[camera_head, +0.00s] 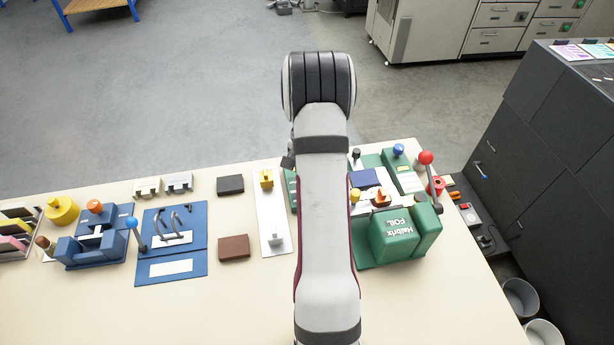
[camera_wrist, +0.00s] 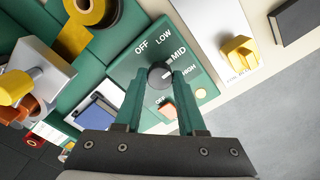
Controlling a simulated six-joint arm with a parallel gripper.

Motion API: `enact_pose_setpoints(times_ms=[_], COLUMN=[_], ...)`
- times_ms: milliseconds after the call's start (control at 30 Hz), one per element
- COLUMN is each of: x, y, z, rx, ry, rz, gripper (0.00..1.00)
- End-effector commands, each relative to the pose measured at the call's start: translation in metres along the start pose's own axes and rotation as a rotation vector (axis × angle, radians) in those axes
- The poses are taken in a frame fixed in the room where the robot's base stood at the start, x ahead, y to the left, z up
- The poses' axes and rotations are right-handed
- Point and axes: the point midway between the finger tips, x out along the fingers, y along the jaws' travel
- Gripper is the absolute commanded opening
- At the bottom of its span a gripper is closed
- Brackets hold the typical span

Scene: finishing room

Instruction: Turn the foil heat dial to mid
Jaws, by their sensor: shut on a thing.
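The foil heat dial (camera_wrist: 160,75) is a dark round knob on a green panel (camera_wrist: 122,72) in the wrist view. OFF, LOW, MID and HIGH are printed around it. My gripper (camera_wrist: 161,77) is shut on the dial, one green finger on each side. A small pale mark shows on the dial's right side, toward MID and HIGH; I cannot tell exactly which label it meets. In the head view the green foil machine (camera_head: 392,238) stands right of my arm, which hides the dial and my gripper.
An orange switch (camera_wrist: 167,107) sits close to the dial, between my fingers. A yellow-handled white plate (camera_wrist: 238,50) lies beside the panel. In the head view, a red-knobbed lever (camera_head: 426,158) rises at the machine's right. The front table (camera_head: 200,315) is clear.

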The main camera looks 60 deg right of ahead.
Motion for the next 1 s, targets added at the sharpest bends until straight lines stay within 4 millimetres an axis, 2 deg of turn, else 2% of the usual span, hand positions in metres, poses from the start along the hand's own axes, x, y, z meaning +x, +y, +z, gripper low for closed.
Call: enact_pose_setpoints(times_ms=[300, 333, 500, 833, 933, 1000], x=[-0.001, -0.001, -0.001, -0.006, -0.024, -0.044], y=[0.0, 0.0, 0.0, 0.0, -0.001, -0.001], z=[-0.001, -0.001, 0.0, -0.001, -0.001, -0.001], rx=[0.001, 0.001, 0.0, 0.0, 0.0, 0.001], ry=[0.002, 0.002, 0.001, 0.002, 0.004, 0.005], rz=[-0.001, -0.001, -0.001, -0.001, -0.003, -0.004], gripper=[0.0, 0.41, 0.69, 0.69, 0.69, 0.69])
